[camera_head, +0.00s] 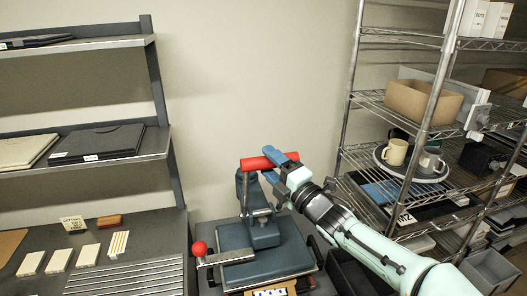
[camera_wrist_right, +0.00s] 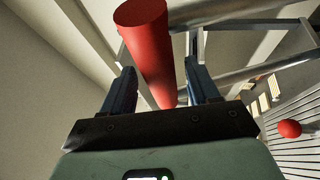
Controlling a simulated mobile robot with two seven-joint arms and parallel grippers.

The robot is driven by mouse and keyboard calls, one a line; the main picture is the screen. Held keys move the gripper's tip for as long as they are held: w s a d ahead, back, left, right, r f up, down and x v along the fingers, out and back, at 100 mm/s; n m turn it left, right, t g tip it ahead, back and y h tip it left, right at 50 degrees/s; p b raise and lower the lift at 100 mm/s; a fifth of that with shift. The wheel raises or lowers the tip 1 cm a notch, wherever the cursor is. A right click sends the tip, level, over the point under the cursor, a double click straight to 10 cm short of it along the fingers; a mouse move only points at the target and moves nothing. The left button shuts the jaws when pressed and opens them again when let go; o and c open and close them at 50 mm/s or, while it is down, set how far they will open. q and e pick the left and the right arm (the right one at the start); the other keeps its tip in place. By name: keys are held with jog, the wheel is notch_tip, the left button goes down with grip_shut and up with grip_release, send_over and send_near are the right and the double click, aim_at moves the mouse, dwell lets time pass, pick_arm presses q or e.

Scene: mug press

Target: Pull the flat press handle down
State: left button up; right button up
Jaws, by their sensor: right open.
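The flat press (camera_head: 262,262) is a dark blue-grey machine on the dark counter. Its red cylindrical handle (camera_head: 258,162) is raised above the press head, lying roughly level; it also shows large in the right wrist view (camera_wrist_right: 146,40). A red ball knob (camera_head: 199,248) is on a side lever at the press's left; it shows at the right of the wrist view (camera_wrist_right: 289,128). My right gripper (camera_head: 279,166) is open at the handle's right part. In the wrist view the handle runs between its two blue fingers (camera_wrist_right: 162,85); I cannot tell whether they touch. My left gripper is out of view.
A wire rack (camera_head: 432,120) with a cardboard box (camera_head: 424,103) and mugs on a tray stands at the right. A dark shelf unit (camera_head: 160,110) stands at the left, above pale blocks on the counter. The bare wall is behind the press.

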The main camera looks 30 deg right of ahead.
jog(key=shift+p+x, duration=0.4)
jog(key=shift+x, duration=1.25)
jog(key=shift+s, duration=0.1)
grip_shut()
